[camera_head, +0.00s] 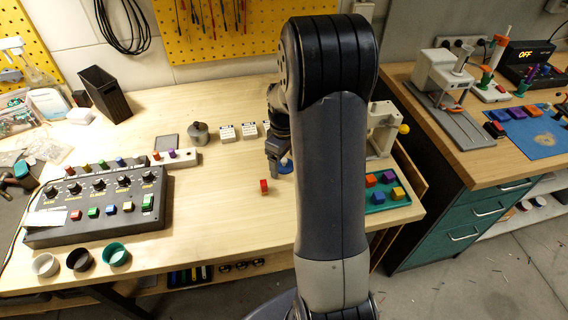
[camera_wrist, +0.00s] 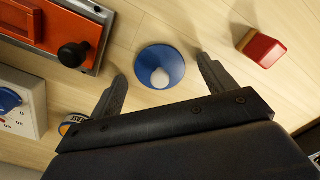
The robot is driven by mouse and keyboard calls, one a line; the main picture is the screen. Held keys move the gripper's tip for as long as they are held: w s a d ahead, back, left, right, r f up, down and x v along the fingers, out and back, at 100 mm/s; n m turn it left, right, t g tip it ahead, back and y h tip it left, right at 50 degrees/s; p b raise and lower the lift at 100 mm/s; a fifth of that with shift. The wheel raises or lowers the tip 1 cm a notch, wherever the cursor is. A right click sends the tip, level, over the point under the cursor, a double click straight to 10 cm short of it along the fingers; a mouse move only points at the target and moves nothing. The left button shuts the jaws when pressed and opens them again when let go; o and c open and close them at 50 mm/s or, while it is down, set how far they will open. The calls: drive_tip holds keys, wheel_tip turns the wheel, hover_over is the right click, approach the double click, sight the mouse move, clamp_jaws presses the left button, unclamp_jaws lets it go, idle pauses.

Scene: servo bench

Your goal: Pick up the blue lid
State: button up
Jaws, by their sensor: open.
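The blue lid (camera_wrist: 174,57) is a round blue disc with a pale round knob, lying on the wooden bench in the wrist view. My gripper (camera_wrist: 161,78) is open, with one finger on each side of the lid's near edge and nothing held between them. In the head view my gripper (camera_head: 275,152) points down at the bench, and part of the lid (camera_head: 286,167) shows beside it. My own arm hides much of that area.
A red block (camera_wrist: 261,48) stands close to the right of the lid. An orange-red panel with a black knob (camera_wrist: 73,54) lies to the left. A control box (camera_head: 97,206) and several cups are on the bench's left. A green tray (camera_head: 398,203) holds coloured blocks.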

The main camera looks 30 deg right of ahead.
drive_tip(key=shift+c, duration=0.5)
drive_tip(key=c, duration=1)
drive_tip(key=shift+o, duration=0.2)
